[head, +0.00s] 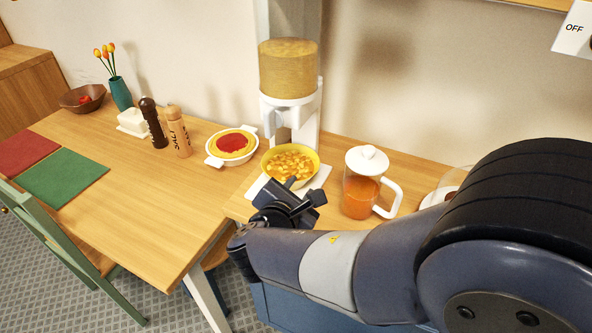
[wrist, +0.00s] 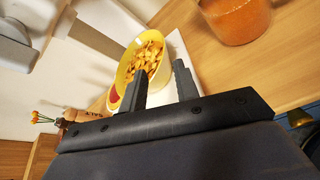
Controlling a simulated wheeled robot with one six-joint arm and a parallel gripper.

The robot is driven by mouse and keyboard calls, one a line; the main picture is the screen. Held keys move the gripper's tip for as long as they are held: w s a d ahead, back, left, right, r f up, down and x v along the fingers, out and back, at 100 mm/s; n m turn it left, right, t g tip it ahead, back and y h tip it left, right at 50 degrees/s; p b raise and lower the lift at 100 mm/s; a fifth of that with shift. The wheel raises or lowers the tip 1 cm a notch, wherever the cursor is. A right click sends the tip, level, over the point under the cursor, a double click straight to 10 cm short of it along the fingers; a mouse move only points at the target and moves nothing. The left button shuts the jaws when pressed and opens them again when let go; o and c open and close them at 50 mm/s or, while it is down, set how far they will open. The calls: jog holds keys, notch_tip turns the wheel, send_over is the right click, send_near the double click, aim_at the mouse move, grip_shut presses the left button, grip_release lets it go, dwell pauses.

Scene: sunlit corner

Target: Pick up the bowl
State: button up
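A yellow bowl (head: 270,153) full of golden cereal sits upright on a white mat (head: 322,177) below a cereal dispenser. In the wrist view the bowl (wrist: 124,71) lies just beyond my fingertips, with its near side partly hidden behind one finger. My gripper (head: 303,190) is at the bowl's near side in the head view. In the wrist view my gripper (wrist: 162,70) has its two fingers apart, with part of the bowl and white mat showing between them. I cannot tell whether a finger touches the bowl.
The dispenser (head: 290,105) stands right behind the bowl. A glass jug of orange drink (head: 361,190) is close on the right. A white dish with red filling (head: 233,145) is close on the left. Two mills (head: 178,138) stand farther left.

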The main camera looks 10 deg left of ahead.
aim_at(311, 176)
jog(key=x, duration=0.8)
jog(key=shift+d, duration=0.35)
grip_shut()
